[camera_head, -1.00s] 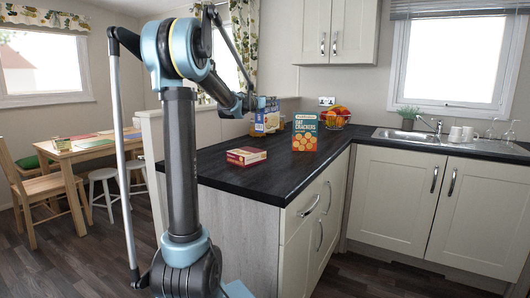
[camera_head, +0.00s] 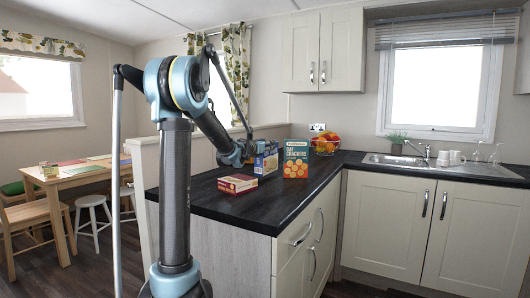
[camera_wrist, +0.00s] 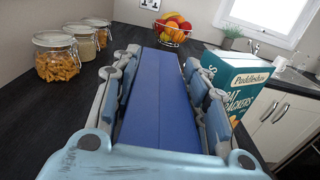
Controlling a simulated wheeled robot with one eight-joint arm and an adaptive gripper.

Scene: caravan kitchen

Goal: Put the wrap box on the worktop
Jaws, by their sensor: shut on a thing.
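My gripper (camera_wrist: 160,90) is shut on the blue wrap box (camera_wrist: 152,105), which lies between its fingers in the wrist view. In the head view my gripper (camera_head: 247,156) is over the dark worktop (camera_head: 225,204), and the blue box (camera_head: 266,163) shows just beyond it with some yellow on it. The box is at or very close to the worktop surface; I cannot tell whether it touches. My gripper hides part of it.
A teal oat crackers box (camera_head: 296,160) stands upright close to the right of the gripper. A red box (camera_head: 238,184) lies nearer the front. A fruit basket (camera_head: 325,145) is behind. Glass jars (camera_wrist: 57,58) stand to the left in the wrist view.

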